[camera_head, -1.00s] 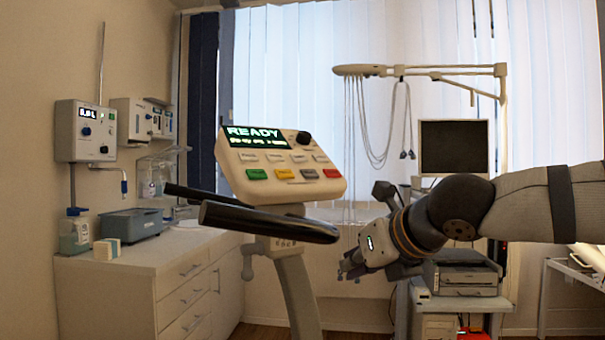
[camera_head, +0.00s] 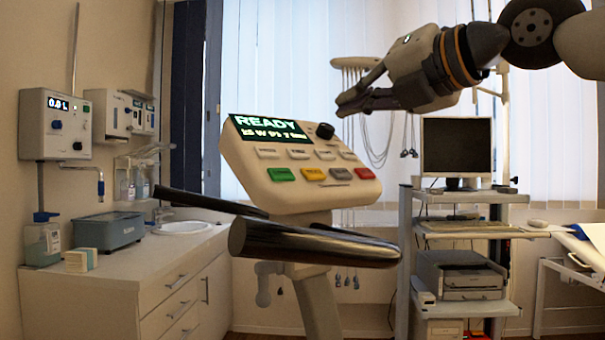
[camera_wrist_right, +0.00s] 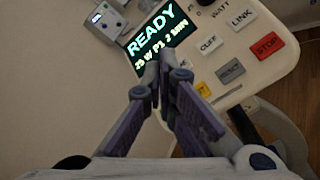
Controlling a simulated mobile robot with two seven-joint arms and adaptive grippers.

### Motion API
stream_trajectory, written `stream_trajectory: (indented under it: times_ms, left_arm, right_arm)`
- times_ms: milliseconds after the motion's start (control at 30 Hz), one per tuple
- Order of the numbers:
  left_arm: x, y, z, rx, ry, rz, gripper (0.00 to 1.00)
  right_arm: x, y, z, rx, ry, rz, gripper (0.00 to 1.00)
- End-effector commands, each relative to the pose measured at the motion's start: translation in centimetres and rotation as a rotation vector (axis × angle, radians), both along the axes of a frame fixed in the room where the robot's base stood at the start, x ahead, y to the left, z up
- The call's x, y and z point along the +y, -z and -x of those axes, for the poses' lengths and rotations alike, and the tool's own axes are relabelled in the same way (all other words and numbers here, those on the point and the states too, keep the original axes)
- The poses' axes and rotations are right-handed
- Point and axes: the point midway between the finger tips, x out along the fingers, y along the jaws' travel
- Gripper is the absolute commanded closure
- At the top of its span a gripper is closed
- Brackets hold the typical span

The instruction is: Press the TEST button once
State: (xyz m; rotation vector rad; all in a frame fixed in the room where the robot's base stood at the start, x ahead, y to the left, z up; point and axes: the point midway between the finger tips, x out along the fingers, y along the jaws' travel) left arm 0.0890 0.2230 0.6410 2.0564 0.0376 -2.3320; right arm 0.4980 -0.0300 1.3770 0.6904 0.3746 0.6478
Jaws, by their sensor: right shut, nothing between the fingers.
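The cream console (camera_head: 330,197) stands upright in the middle of the head view, its sloped panel facing me. Its display (camera_head: 270,131) reads READY. Below it are a row of small white keys (camera_head: 298,154) and a row with a green key (camera_head: 281,174), a yellow key (camera_head: 313,174), a grey key (camera_head: 341,173) and a red key (camera_head: 365,173). I cannot read which key says TEST; the red one (camera_wrist_right: 267,46) reads STOP in the right wrist view. My right gripper (camera_head: 345,104) is shut and empty, above the panel's upper right. Its fingers (camera_wrist_right: 166,68) hide part of the panel in the wrist view.
A black knob (camera_head: 325,131) sticks up at the panel's top right. A dark handlebar (camera_head: 315,246) runs in front of the console. A shelved cart (camera_head: 470,240) with a monitor (camera_head: 456,146) stands to the right, a counter (camera_head: 140,275) to the left.

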Motion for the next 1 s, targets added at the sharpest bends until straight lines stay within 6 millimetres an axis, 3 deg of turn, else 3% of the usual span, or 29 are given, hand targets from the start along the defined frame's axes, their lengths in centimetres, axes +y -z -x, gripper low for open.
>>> stream_trajectory:
  times_ms: [333,733,1000]
  left_arm:
    - [0.0,0.0,0.0,0.001,0.001,0.0,0.5]
    - [0.0,0.0,0.0,0.0,0.0,0.0,0.5]
    - [0.0,0.0,0.0,0.0,0.0,0.0,0.5]
  right_arm:
    - [0.3,0.5,-0.3,0.001,0.0,0.003,1.0]
    - [2.5,5.0,-2.9,0.001,0.0,0.006,1.0]
    - [3.4,6.8,-4.0,-0.002,0.0,0.004,1.0]
